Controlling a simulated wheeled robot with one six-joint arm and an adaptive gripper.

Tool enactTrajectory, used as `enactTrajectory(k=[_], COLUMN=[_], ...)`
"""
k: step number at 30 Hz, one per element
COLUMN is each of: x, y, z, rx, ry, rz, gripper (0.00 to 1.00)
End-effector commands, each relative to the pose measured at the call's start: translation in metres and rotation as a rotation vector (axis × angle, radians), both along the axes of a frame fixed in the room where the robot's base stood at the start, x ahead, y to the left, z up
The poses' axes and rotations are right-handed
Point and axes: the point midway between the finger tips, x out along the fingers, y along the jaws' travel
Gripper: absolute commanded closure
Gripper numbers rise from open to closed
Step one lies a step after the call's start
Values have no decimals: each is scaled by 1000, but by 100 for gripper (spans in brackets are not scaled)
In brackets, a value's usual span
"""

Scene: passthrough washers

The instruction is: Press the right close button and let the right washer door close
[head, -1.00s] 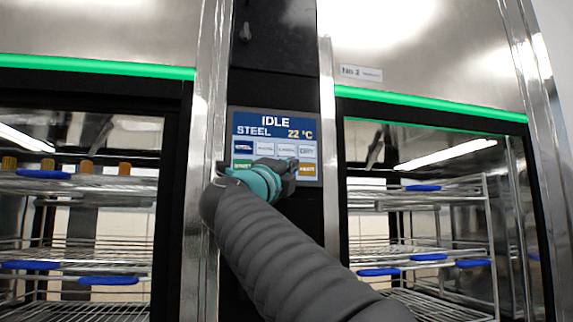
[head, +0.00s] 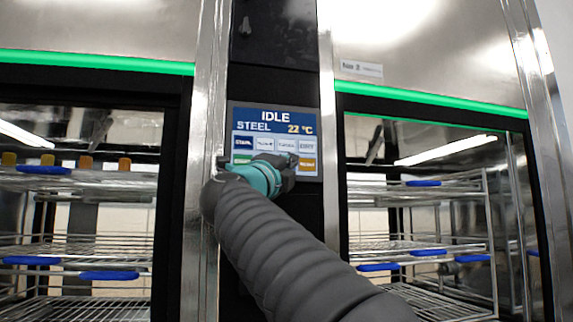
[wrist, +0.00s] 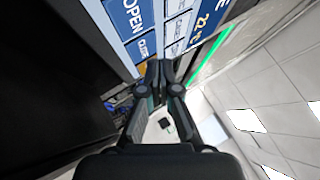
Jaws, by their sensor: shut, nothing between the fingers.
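The control panel screen (head: 274,130) sits on the dark column between two washers and reads IDLE, STEEL, 22 °C. It has rows of blue, white, green and orange buttons; the orange button (head: 307,163) shows at lower right. My gripper (head: 289,163) is shut and empty in front of the lower part of the screen, covering some buttons. I cannot tell whether it touches. In the wrist view the shut fingertips (wrist: 160,68) are close by the panel edge, where blue buttons (wrist: 130,18) marked OPEN and CLOSE show. The right washer (head: 430,105) has a lit green strip; its racks are visible, and its door state is unclear.
The left washer (head: 95,85) also has a green strip and holds wire racks (head: 75,183) with blue clips and orange-topped items. Bright metal posts (head: 205,80) flank the column. Wire racks (head: 420,195) stand inside the right washer.

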Motion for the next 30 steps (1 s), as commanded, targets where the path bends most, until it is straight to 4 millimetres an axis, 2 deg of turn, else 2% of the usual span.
enactTrajectory(k=[30], x=[8], y=[2], z=[0], rx=[0], ry=[0], rz=[0], gripper=[100])
